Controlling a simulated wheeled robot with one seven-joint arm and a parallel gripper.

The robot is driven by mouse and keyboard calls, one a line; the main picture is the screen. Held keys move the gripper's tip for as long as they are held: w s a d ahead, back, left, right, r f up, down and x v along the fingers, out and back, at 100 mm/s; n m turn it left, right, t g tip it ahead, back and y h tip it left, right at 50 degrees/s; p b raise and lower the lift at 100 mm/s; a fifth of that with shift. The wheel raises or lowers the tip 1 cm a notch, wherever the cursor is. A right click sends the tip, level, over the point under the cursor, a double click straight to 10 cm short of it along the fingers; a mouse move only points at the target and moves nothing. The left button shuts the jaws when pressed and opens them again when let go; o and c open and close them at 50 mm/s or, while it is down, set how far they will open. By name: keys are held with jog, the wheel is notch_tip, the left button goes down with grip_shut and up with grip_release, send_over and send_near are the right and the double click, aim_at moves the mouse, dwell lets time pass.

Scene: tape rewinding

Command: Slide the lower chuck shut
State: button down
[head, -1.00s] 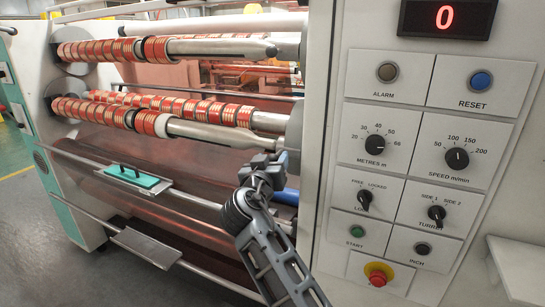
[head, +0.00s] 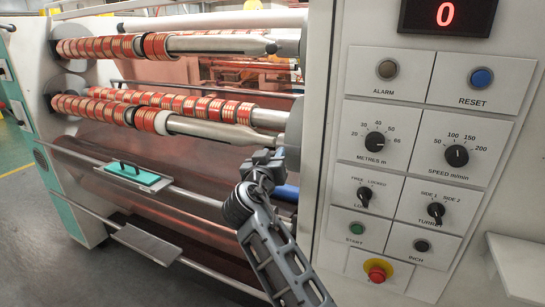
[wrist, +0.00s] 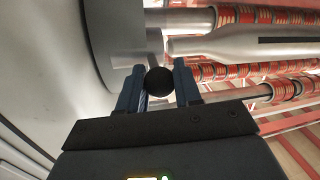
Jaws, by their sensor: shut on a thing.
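The lower chuck (head: 271,118) is a silver cylinder at the right end of the lower row of shafts, against the grey turret disc in the head view. A black ball knob (wrist: 159,81) on a short grey stem shows in the wrist view, in front of the chuck. My gripper (head: 270,157) is just below the chuck in the head view. In the wrist view its two blue-grey fingers (wrist: 158,88) are shut on the knob, one on either side. The knob is hidden by my gripper in the head view. The lower shaft (head: 215,133) carries red tape rolls and has a tapered silver end, which lies beside the chuck.
The white control panel (head: 409,140) stands close to the right of my arm. Upper shafts (head: 215,46) with tape rolls run above. Open floor (head: 30,220) shows at the far left.

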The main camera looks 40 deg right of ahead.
jog(key=shift+w, duration=0.1)
jog(key=shift+w+a+f+b, duration=0.15)
jog(key=shift+w+b, duration=0.1)
jog(key=shift+b, duration=0.25)
jog(key=shift+w+a+r+b, duration=0.1)
jog(key=shift+w+a+b, duration=0.2)
jog(key=shift+w+b, duration=0.5)
jog(key=shift+w+a+r+b, duration=0.1)
jog(key=shift+w+a+b, duration=0.15)
jog(key=shift+w+b, duration=0.5)
jog(key=shift+w+a+b, duration=0.3)
jog(key=shift+w+b, duration=0.35)
jog(key=shift+b, duration=0.2)
jog(key=c, duration=0.8)
grip_release()
jog(key=shift+w, duration=0.1)
